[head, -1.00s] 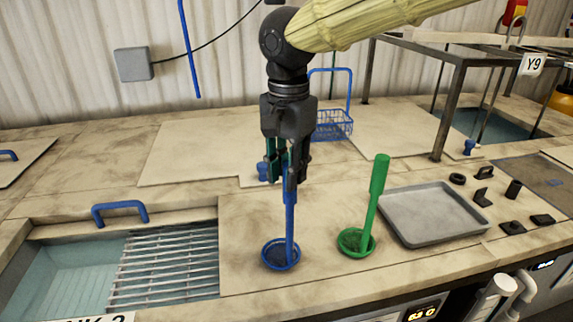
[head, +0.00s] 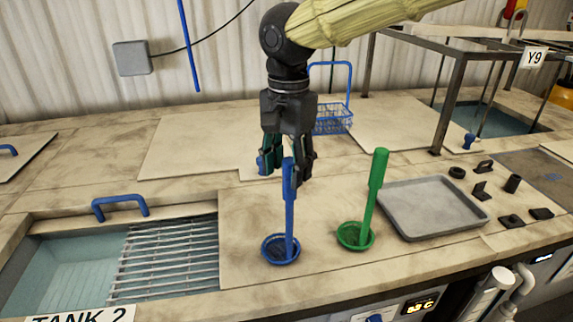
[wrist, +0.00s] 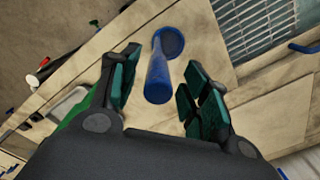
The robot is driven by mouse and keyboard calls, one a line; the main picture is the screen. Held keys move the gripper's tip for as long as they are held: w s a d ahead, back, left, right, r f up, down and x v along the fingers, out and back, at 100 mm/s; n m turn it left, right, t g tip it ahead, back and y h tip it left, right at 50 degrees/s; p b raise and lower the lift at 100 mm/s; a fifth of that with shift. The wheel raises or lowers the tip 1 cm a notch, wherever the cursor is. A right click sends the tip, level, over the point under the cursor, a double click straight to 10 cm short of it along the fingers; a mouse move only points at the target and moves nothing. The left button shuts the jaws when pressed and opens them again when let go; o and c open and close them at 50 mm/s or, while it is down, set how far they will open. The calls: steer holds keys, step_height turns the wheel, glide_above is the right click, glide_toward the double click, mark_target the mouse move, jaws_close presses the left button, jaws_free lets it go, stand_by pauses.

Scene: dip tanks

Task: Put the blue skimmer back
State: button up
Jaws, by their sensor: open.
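The blue skimmer (head: 289,215) stands upright on the beige worktop, its round mesh bowl down and its handle up. My gripper (head: 286,178) is open, just behind and above the top of the blue handle in the head view. In the wrist view the blue skimmer (wrist: 158,78) shows between the spread green-padded fingers (wrist: 155,95), with a gap on both sides. The green skimmer (head: 373,200) stands to its right, handle up and slightly tilted.
A grey tray (head: 432,236) and several small black parts lie to the right. Tank 2 (head: 75,262) with a slatted rack (head: 168,262) is open at the left. A blue wire basket (head: 333,120) stands behind my gripper.

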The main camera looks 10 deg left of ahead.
step_height(320, 180, up, 12)
steer(key=b, duration=0.2)
steer(key=shift+b, duration=0.3)
steer(key=shift+d, duration=0.1)
stand_by(1.1)
